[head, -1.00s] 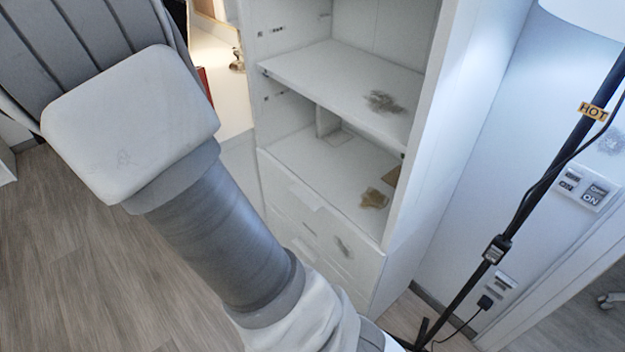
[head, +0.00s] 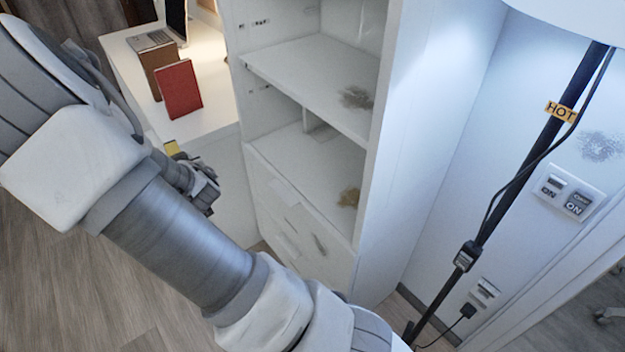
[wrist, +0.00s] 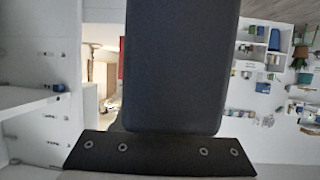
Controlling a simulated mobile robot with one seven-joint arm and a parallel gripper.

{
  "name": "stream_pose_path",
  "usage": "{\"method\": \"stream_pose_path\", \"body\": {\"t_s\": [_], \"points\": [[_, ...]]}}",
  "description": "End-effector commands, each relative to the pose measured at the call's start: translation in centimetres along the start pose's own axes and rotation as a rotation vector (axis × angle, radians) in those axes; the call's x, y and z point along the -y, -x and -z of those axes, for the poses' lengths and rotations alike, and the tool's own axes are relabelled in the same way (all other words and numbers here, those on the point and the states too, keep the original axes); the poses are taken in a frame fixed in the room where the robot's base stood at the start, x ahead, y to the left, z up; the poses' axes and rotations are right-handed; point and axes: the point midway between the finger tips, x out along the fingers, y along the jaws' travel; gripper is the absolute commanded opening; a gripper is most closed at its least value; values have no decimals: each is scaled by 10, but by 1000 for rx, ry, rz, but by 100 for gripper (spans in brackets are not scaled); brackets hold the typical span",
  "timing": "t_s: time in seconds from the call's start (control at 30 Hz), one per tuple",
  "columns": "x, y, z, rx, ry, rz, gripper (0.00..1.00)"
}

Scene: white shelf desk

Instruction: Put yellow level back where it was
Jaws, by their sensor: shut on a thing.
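My gripper (head: 183,160) shows in the head view beyond my arm, beside the left side of the white shelf unit and near the desk's front edge. A small yellow patch, the yellow level (head: 171,147), shows at its tip. The gripper is shut on it. Most of the level is hidden behind the gripper and arm. In the wrist view a large dark block and a dark bar with bolts fill the middle. I see no yellow there, and the fingertips cannot be made out.
The white desk (head: 213,112) at the back left bears a red book (head: 180,90), a brown book (head: 160,66) and a laptop. The white shelf unit (head: 300,175) has open, stained shelves above drawers. A dark lamp pole (head: 520,170) stands at the right.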

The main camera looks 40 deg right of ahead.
Motion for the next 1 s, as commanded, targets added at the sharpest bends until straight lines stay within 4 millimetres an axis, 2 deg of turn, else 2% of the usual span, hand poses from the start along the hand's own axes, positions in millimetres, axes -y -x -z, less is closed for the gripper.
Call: {"method": "stream_pose_path", "body": {"t_s": [0.03, 0.3, 0.67, 0.87, 1.0], "points": [[-8, -3, -14, 5, -3, -27, 0], [-57, -6, -62, 2, -62, -173, 0], [-130, 4, -113, 0, -154, -400, 0], [-183, 19, -136, -3, -221, -571, 0], [-231, 40, -143, -5, -287, -727, 0]]}}
